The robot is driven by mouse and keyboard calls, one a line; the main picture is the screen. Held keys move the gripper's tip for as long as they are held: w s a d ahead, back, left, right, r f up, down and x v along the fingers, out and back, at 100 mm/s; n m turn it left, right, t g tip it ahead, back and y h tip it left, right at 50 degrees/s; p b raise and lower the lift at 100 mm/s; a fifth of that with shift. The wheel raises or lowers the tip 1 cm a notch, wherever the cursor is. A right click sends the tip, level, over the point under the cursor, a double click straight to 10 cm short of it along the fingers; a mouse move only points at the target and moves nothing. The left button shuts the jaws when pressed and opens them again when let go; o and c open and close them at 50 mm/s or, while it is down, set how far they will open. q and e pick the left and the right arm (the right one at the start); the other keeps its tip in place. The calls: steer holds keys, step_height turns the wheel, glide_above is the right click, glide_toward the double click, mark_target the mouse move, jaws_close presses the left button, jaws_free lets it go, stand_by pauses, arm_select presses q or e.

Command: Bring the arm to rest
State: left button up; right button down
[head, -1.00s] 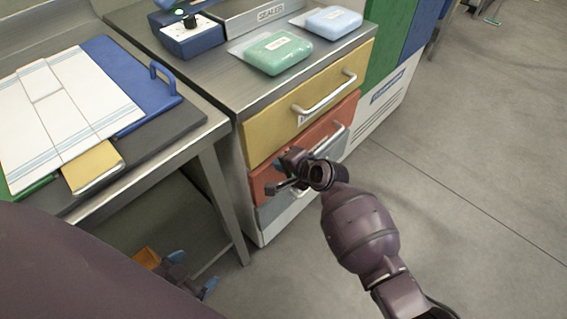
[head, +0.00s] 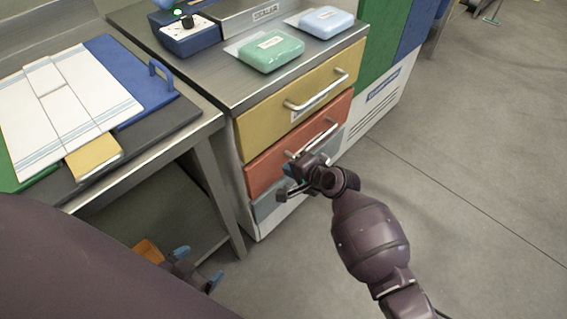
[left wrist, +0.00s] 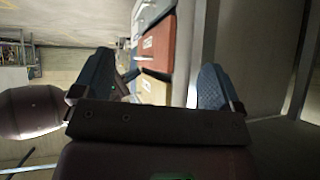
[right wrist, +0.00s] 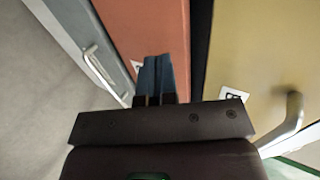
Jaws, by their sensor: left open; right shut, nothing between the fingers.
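My right gripper (head: 287,180) is in front of the lower drawers, its fingers together and empty. In the right wrist view its blue fingers (right wrist: 158,78) are side by side, pointing toward the red drawer (right wrist: 150,30). In the head view the red drawer (head: 268,165) sits between the yellow drawer (head: 265,120) and the grey-blue drawer (head: 264,208). I cannot tell whether the gripper touches any front. My left gripper (head: 198,269) is low, beside the workbench. In the left wrist view its fingers (left wrist: 165,85) are wide apart with nothing between them.
The workbench (head: 150,160) with a white folded sheet (head: 65,110) and blue board stands left. Green (head: 271,50) and light blue (head: 326,22) packs lie on the drawer cabinet's top, by the sealer dial box (head: 189,35). Open floor (head: 470,160) lies to the right.

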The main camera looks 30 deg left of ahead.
steer(key=p+v, duration=0.2)
steer(key=v, duration=0.6)
steer(key=shift+r, duration=0.25)
steer(key=shift+a, duration=0.1)
